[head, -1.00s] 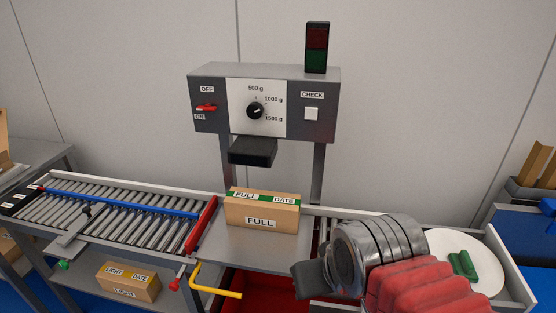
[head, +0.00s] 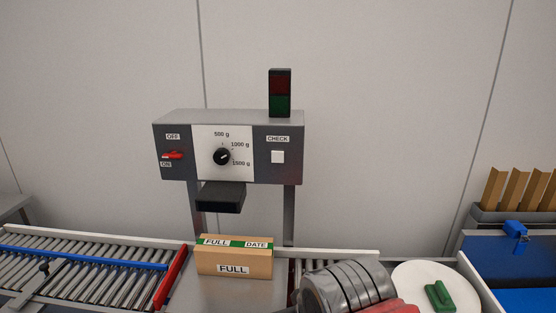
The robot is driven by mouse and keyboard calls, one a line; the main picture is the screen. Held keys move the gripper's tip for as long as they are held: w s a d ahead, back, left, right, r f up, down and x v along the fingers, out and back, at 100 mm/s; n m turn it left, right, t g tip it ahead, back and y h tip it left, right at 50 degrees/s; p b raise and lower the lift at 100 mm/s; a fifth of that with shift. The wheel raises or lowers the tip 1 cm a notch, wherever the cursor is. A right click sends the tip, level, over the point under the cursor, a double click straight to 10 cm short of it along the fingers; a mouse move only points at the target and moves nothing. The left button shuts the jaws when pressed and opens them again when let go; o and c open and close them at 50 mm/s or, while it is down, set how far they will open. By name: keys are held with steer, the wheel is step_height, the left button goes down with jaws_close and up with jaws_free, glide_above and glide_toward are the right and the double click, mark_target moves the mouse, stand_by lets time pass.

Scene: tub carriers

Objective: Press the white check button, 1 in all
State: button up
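A dark lamp tower (head: 280,93) stands on top of the box, with a dim red upper part and a dim green lower part. My arm shows at the bottom right of the head view, below and to the right of the button and well apart from it. My gripper's fingertips are out of the frame or hidden.
A carton (head: 234,262) marked FULL stands on the plate below the box. A red switch (head: 173,155) and a black dial (head: 222,156) share the panel. A roller conveyor (head: 80,278) lies left. A white disc (head: 410,285) with a green block (head: 439,296) lies right.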

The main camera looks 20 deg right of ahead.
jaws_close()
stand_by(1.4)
